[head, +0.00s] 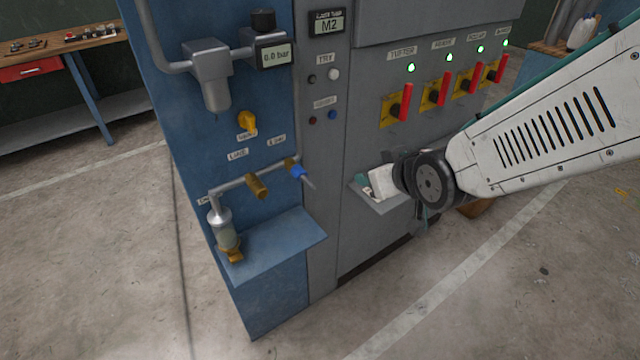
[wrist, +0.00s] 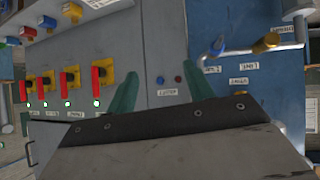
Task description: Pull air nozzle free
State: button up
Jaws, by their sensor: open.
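A brass fitting (head: 257,186) is on the same pipe, left of the nozzle. A blue ledge (head: 275,238) juts out below. Red switch levers (head: 407,101) stick out at the upper right. A gauge reads 0.0 bar (head: 275,54).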

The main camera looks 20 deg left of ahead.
aim_at(304, 176)
jog(key=s+a+f+n+y, duration=0.2)
jog(key=a+f+y, duration=0.15)
jog(key=a, duration=0.75)
jog(key=shift+t, duration=0.4)
jog(key=x, duration=0.7)
jog(key=shift+w+a+f, duration=0.1)
jog(key=shift+a, duration=0.2)
jog(key=c, duration=1.1)
